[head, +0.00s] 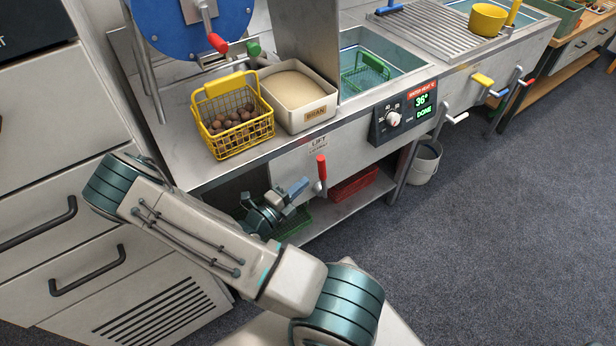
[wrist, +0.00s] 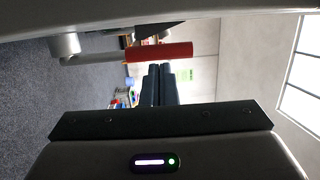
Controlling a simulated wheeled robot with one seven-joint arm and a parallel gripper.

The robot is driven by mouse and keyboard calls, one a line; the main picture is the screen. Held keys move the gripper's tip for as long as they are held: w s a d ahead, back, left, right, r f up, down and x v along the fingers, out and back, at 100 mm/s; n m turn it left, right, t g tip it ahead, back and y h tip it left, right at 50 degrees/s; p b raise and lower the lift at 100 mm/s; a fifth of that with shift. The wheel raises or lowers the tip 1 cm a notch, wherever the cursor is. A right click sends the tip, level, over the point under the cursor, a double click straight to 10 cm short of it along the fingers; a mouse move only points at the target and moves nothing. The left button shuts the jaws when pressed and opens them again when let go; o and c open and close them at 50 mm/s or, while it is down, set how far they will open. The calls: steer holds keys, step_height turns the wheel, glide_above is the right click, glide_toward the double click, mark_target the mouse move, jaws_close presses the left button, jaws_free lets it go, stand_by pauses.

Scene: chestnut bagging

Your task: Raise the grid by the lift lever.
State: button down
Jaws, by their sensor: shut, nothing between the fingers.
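The lift lever (head: 321,168) has a red handle and sits on the counter's front panel under the word LIFT. Its handle stands about upright in the head view. My gripper (head: 303,185) is just left of the lever, with its fingers shut and empty. In the wrist view the red lever handle (wrist: 159,51) lies across the picture just beyond the shut fingertips (wrist: 159,68). I cannot tell whether they touch. The grid itself is not clearly seen; a green basket (head: 366,73) sits low in the water bath (head: 400,62) above.
A yellow basket of chestnuts (head: 232,137) and a bran box (head: 308,119) stand on the counter. The control panel (head: 403,116) reads 36° and DONE. A red crate (head: 354,184) is on the shelf below. A bucket (head: 424,163) stands on the floor, which is clear at right.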

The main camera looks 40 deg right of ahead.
steer(key=v, duration=0.9)
steer(key=shift+a+f+b, duration=0.15)
steer(key=shift+a+b, duration=0.15)
steer(key=shift+b, duration=0.15)
